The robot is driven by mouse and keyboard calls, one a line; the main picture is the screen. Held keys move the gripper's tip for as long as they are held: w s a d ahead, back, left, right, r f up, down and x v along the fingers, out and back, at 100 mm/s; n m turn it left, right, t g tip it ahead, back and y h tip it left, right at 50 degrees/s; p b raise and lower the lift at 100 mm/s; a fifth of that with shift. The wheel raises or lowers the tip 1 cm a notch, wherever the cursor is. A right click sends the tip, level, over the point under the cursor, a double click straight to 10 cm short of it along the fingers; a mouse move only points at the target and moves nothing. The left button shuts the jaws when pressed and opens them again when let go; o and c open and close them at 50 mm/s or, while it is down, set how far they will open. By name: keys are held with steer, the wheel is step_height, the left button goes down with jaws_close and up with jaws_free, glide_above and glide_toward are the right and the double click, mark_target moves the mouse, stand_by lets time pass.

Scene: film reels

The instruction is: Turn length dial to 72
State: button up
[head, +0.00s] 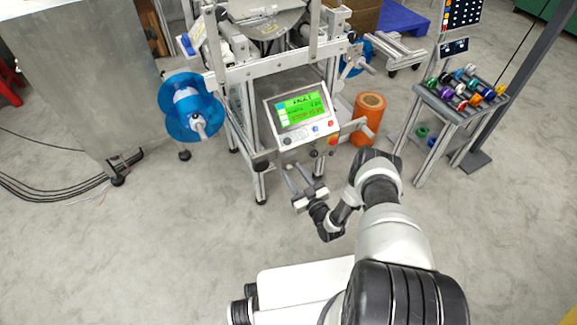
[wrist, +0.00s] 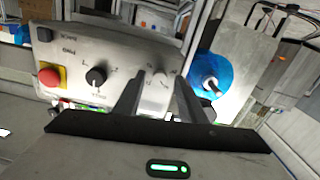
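The control panel (head: 300,112) has a green lit screen (head: 301,107); its text is too small to read surely. In the wrist view the panel face (wrist: 140,52) shows a black pointer knob (wrist: 96,77) with marks around it. A paler round control (wrist: 160,76) shows near my fingertips. I cannot tell which one is the length dial or read its setting. My gripper (head: 298,168) is in front of and below the panel. In the wrist view my gripper (wrist: 160,82) has its two fingers apart, with nothing visibly held. Contact with the panel cannot be told.
A red button on a yellow plate (wrist: 51,77) sits beside the black knob. A blue reel (head: 189,107) stands left of the machine frame, an orange roll (head: 368,117) right of it. A cart with coloured spools (head: 462,92) stands farther right. The floor in front is clear.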

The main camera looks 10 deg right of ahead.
steer(key=shift+w, duration=0.2)
steer(key=shift+c, duration=0.2)
steer(key=shift+s, duration=0.1)
jaws_close()
